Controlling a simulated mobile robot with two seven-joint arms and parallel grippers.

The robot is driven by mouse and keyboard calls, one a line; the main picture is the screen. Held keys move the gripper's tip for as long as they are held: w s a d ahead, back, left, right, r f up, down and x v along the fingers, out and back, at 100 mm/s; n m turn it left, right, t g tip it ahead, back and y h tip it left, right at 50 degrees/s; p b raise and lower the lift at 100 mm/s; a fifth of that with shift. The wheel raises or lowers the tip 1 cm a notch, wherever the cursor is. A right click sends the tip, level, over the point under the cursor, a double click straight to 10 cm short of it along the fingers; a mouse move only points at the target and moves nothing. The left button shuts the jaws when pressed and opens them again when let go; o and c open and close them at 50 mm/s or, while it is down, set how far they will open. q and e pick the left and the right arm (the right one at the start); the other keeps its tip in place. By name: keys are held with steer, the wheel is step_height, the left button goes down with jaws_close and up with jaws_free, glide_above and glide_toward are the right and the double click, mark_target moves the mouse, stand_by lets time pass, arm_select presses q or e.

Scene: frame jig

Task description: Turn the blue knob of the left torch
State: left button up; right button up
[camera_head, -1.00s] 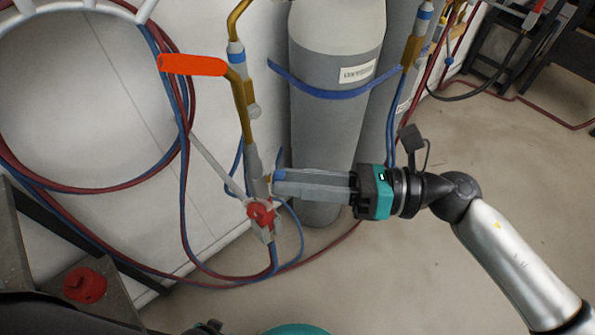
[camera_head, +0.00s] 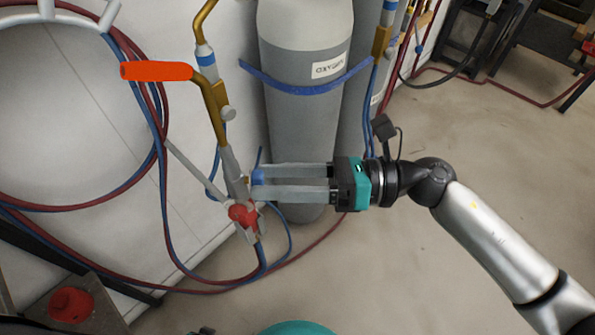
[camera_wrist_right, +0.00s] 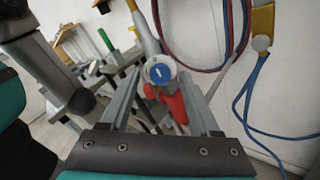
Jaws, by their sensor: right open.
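The left torch (camera_head: 216,103) hangs near the wall, with a brass tube, an orange end (camera_head: 157,71) and a grey lower body. Its blue knob (camera_head: 257,177) sits low on the body; the wrist view shows its round face (camera_wrist_right: 159,73) with a white mark. A red knob (camera_head: 243,214) is just below, also in the wrist view (camera_wrist_right: 173,105). My right gripper (camera_head: 260,182) is open, with its fingertips at the blue knob. In the wrist view the knob appears between the two fingers; whether they touch it is unclear. My left gripper is not in view.
A grey oxygen cylinder (camera_head: 306,125) with a blue strap stands right behind the gripper. Red and blue hoses (camera_head: 163,200) loop beside the torch. A second torch (camera_head: 382,40) hangs further right. A red part (camera_head: 70,304) sits on a dark stand at lower left.

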steer(key=shift+d, duration=0.1)
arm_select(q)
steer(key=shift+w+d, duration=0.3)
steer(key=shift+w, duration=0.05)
arm_select(e)
steer(key=w+d, duration=0.1)
steer(key=d, duration=1.4)
steer(key=shift+r, duration=0.2)
